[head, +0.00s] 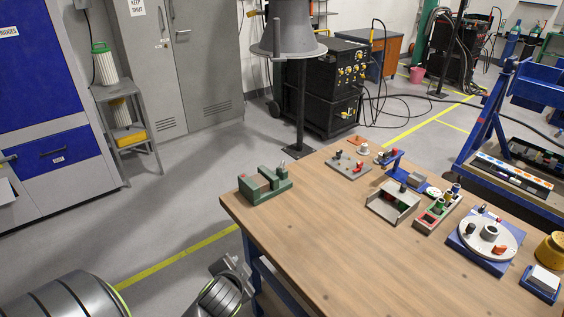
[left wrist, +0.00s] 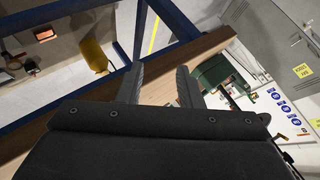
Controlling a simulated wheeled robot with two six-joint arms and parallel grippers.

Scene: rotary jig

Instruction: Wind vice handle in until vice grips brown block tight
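The green vice (head: 265,185) stands near the left corner of the wooden table. A small reddish-brown patch shows between its jaws, perhaps the brown block; I cannot tell how tightly it sits. A small grey upright piece (head: 283,166) at the vice's right end may be the handle. The vice also shows in the left wrist view (left wrist: 213,72), beyond and right of my left gripper (left wrist: 158,86). The gripper's fingers are apart with nothing between them, and it is clear of the vice. In the head view, only part of my left arm shows at the bottom. My right gripper is out of view.
The wooden table (head: 310,235) is bare around the vice and along its front. Toward the right stand a grey open box (head: 393,203), a blue base with a round dial plate (head: 487,240) and several small fixtures. A yellow pot (head: 551,250) is at the right edge.

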